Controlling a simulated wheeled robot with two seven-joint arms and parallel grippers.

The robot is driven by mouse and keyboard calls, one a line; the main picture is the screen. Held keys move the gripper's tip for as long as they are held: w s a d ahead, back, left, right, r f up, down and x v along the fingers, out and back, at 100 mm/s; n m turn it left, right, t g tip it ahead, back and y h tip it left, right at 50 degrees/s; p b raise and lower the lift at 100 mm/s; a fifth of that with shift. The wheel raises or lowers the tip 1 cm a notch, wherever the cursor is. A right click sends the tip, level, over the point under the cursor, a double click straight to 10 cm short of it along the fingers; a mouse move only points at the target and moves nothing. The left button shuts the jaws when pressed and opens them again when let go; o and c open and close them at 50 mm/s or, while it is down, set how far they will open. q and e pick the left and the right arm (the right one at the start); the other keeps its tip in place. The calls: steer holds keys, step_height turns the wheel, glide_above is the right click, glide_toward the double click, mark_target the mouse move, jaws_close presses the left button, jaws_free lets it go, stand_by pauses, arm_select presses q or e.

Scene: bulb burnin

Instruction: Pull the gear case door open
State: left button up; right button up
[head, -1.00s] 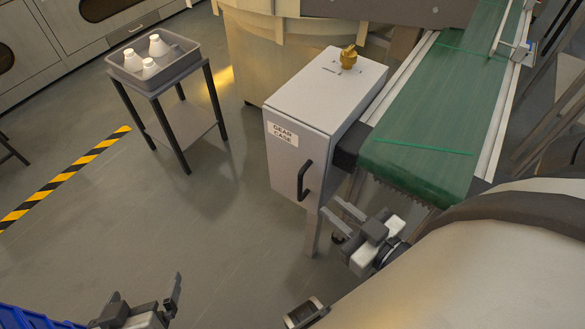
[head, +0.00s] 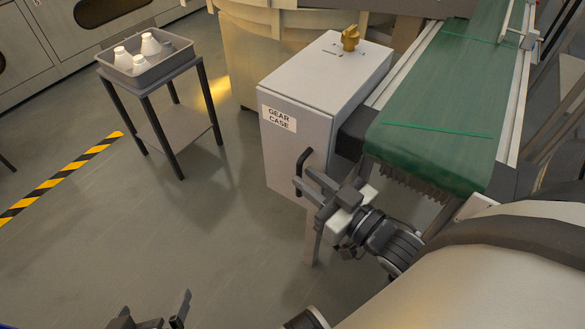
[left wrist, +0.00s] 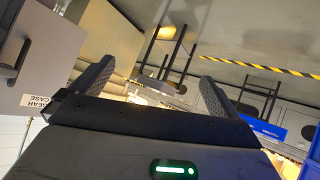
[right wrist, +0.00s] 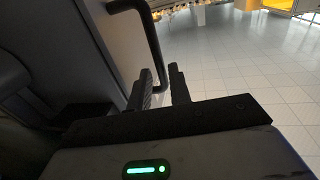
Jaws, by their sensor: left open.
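The gear case (head: 325,75) is a light grey box with a "GEAR CASE" label (head: 279,118) on its front door (head: 285,148). The door looks shut, flush with the box. Its black bar handle (head: 301,160) is at the door's right side, and it also shows in the right wrist view (right wrist: 150,45). My right gripper (head: 306,182) is at the handle's lower part, its fingers close together with the bar between them. My left gripper (head: 153,314) is open and empty at the bottom edge, away from the case; its spread fingers show in the left wrist view (left wrist: 150,88).
A green conveyor belt (head: 440,110) runs right of the case. A brass-coloured knob (head: 350,38) sits on the case top. A stand (head: 178,135) with a grey tray (head: 150,78) of white bottles is at left. Floor before the door is clear.

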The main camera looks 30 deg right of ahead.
mark_target(293, 168)
arm_select(q)
steer(key=shift+w+d+r+b, duration=0.15)
steer(key=shift+r+b, duration=0.15)
steer(key=shift+r, duration=0.05)
arm_select(e)
steer(key=w, duration=0.2)
steer(key=w+a, duration=0.1)
steer(key=w, duration=0.2)
arm_select(q)
steer(key=shift+f, duration=0.1)
arm_select(e)
steer(key=shift+s, duration=0.1)
jaws_close()
